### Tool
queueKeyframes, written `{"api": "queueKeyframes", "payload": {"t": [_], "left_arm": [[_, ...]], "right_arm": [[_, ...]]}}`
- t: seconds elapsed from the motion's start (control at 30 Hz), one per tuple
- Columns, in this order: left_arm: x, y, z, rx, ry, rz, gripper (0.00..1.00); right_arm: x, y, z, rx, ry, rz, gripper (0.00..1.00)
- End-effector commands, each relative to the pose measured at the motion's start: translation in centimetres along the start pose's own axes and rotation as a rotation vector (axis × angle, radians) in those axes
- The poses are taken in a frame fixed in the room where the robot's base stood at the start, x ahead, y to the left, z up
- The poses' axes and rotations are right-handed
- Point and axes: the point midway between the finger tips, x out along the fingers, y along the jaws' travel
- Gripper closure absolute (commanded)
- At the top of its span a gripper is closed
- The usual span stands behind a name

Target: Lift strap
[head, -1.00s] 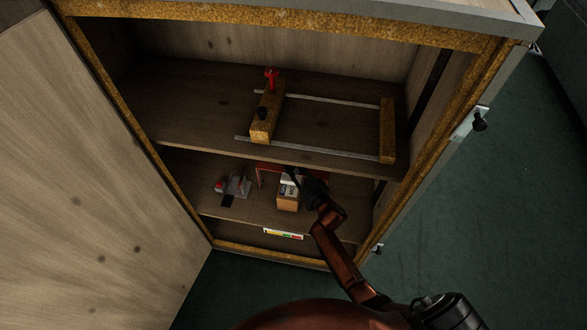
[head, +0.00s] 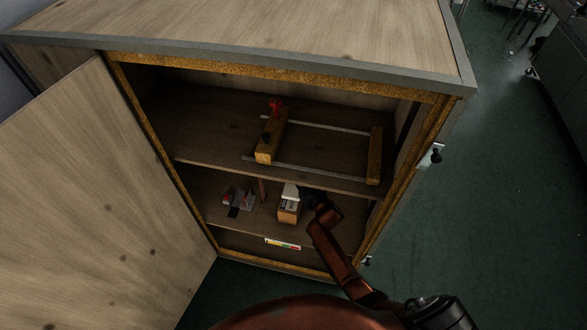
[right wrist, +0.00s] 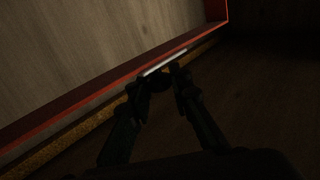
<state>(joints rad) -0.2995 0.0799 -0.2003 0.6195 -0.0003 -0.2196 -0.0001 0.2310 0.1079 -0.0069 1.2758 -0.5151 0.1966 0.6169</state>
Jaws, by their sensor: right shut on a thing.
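In the right wrist view, a thin pale strip (right wrist: 165,62) lies across the fingertips of my right gripper (right wrist: 169,78). The gripper is shut on this strip; I cannot tell for sure that it is the strap. Beside it runs a red-edged panel (right wrist: 95,92), with a corner at the upper right. In the head view, my right gripper (head: 308,197) is a dark shape inside the cabinet's lower compartment, right of a small orange box (head: 288,216) with a pale top. My left gripper is not in view.
The cabinet (head: 455,91) stands open, its door (head: 90,190) swung to the left. The shelf (head: 215,140) above my right arm holds a wooden clamp-like frame (head: 374,155). Small grey and red items (head: 240,200) lie left of the box.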

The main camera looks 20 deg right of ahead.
Motion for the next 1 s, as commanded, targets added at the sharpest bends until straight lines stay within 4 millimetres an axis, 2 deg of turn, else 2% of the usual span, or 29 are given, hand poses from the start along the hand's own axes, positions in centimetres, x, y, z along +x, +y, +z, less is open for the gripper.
{"api": "queueKeyframes", "payload": {"t": [0.23, 0.27, 0.5, 0.8, 0.87, 1.0], "left_arm": [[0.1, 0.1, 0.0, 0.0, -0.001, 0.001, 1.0], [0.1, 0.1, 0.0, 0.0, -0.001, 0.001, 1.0], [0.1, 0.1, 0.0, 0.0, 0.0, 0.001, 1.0], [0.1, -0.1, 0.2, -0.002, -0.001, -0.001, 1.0], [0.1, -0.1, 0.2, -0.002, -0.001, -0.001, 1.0], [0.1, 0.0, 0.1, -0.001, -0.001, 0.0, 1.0]], "right_arm": [[0.0, 0.1, 0.1, -0.001, 0.0, 0.001, 1.0], [0.0, 0.1, 0.1, -0.001, 0.0, 0.001, 0.8], [0.0, 0.1, 0.1, 0.0, -0.002, 0.001, 0.65], [-0.3, 0.1, 0.2, 0.0, -0.003, 0.001, 0.65], [-0.8, 0.1, 0.3, 0.0, -0.004, 0.001, 0.65], [-3.1, 0.1, 0.3, -0.001, -0.005, 0.002, 0.65]]}}
